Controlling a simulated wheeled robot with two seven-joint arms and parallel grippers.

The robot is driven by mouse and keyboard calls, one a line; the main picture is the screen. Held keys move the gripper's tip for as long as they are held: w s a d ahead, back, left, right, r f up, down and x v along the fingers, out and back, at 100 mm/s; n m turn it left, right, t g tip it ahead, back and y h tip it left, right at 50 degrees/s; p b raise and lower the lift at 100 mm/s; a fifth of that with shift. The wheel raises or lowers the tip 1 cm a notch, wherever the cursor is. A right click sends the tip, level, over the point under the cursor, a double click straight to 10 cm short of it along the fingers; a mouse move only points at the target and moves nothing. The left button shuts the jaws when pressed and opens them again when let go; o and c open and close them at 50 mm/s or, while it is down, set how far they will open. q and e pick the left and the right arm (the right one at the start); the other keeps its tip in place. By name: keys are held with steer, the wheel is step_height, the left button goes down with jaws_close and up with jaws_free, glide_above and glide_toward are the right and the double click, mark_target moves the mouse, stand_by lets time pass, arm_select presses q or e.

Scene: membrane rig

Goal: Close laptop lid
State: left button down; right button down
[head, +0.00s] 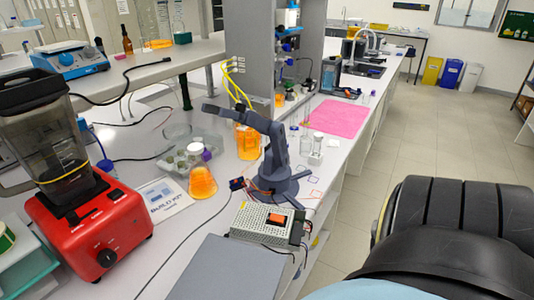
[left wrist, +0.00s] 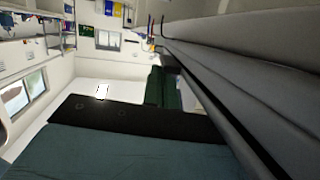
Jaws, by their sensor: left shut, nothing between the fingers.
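A flat, plain grey panel (head: 229,270) lies at the bottom edge of the head view, on the near part of the white bench. It looks like the laptop's lid, but its lower part is cut off by the frame. No keyboard or screen shows, so I cannot tell how far the lid is open. Neither of my grippers shows in the head view. The left wrist view is tilted sideways and shows no clear fingertips and no clear part of the laptop.
A metal-cased power supply (head: 262,223) stands just behind the panel, with loose wires. A small dark robot arm (head: 280,160) stands beyond it. A red blender (head: 92,235) is left, with a cable between. An orange flask (head: 202,181) and a pink mat (head: 338,117) are farther back.

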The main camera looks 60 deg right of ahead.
arm_select(q)
steer(key=shift+a+f, duration=0.1)
steer(key=shift+f, duration=0.15)
steer(key=shift+r+p, duration=0.55)
steer(key=shift+p, duration=0.1)
step_height(320, 180, up, 4)
steer(key=p, duration=0.3)
steer(key=shift+f, duration=0.2)
steer(key=v, duration=1)
steer(key=shift+f, duration=0.1)
